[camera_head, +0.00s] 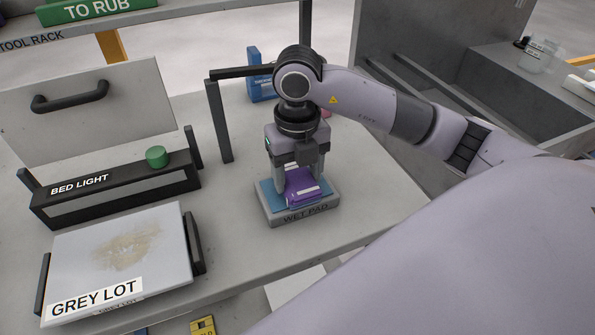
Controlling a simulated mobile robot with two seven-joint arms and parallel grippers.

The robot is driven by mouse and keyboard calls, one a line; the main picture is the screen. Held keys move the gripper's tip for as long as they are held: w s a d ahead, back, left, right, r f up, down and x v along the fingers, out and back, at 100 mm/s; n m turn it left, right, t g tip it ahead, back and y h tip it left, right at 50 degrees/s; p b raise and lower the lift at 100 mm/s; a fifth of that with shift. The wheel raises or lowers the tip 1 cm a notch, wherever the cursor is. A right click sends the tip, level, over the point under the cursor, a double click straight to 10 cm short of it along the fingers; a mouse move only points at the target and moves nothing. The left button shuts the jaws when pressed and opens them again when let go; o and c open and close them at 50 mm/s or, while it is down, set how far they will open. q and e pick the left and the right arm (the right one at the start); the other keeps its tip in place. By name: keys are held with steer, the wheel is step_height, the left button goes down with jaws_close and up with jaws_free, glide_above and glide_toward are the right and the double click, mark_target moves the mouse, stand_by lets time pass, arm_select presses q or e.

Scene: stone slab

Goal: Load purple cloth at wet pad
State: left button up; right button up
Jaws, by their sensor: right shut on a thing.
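The purple cloth (302,188) is at the wet pad, between the fingers of my right gripper (297,180). The gripper points down and is shut on the cloth. The wet pad (300,216) is a grey block labelled WET PAD with a blue top (267,193), standing on the grey slab bench. The cloth is over the blue top; I cannot tell how firmly it presses on it. My left gripper is not in view.
A bed light box (120,190) with a green knob (156,157) and a stained plate labelled GREY LOT (120,250) are at left. A black frame (219,120) stands behind the gripper. A blue object (261,88) is farther back. A grey sink-like trough (500,85) is at right.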

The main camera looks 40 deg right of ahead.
mark_target(297, 179)
stand_by(0.5)
steer(key=shift+r+p, duration=2.65)
steer(key=shift+r, duration=0.85)
